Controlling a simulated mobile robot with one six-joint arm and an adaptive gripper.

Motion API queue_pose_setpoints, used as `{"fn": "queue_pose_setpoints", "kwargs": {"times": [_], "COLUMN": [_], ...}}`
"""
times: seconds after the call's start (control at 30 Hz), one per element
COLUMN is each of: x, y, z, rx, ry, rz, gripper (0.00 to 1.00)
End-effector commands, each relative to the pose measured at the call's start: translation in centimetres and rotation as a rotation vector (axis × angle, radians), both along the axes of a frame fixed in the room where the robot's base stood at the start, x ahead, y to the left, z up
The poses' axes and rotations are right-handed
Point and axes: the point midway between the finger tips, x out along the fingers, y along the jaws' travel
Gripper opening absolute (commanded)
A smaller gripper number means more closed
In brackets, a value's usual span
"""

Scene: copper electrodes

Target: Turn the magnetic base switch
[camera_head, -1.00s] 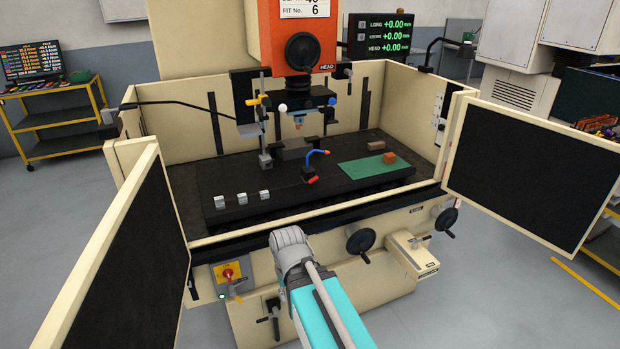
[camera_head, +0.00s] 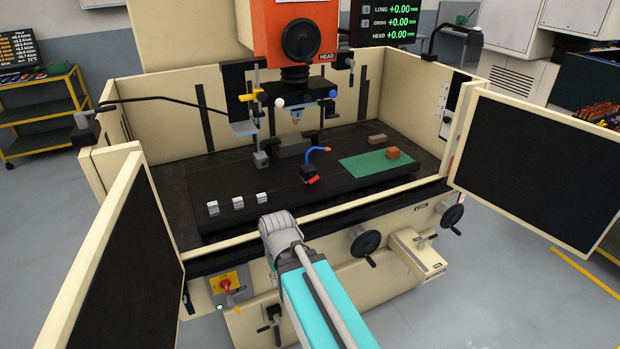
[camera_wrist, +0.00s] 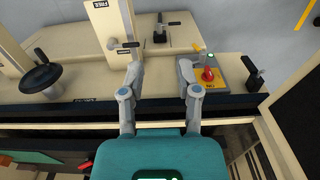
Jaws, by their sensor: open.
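A small black block (camera_head: 307,172) with a red lever (camera_head: 314,181) and a bent blue hose (camera_head: 318,150) stands on the machine's dark table (camera_head: 345,182); it looks like a magnetic base. A grey block (camera_head: 261,159) with an upright rod stands behind it to the left; I cannot tell whether it has a switch. My gripper (camera_wrist: 159,68) is open and empty in the wrist view, with its fingers spread over the machine's front. In the head view my arm ends before the table's front edge, short of the black block, and the fingers cannot be made out.
Open door panels flank the table at left (camera_head: 118,255) and right (camera_head: 540,165). The orange machine head (camera_head: 290,32) hangs above. Several small metal blocks (camera_head: 238,203) and a green mat (camera_head: 378,164) lie on the table. A handwheel (camera_head: 365,243) and a red-knobbed yellow box (camera_wrist: 208,74) are on the front.

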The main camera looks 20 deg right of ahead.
Motion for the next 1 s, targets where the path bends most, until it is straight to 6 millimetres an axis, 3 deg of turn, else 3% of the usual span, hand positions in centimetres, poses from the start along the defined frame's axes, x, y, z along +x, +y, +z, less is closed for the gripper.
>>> {"fn": "queue_pose_setpoints", "kwargs": {"times": [0.37,0.57,0.77,1.0], "x": [0.1,1.7,5.9,13.5], "y": [0.0,0.0,0.0,-1.5], "z": [-0.1,-1.2,-3.3,-4.6], "rx": [0.004,0.065,0.224,0.475], "ry": [-0.003,-0.048,-0.179,-0.450], "rz": [0.000,-0.007,-0.031,-0.117], "gripper": [0.43,0.43,0.43,0.43]}}
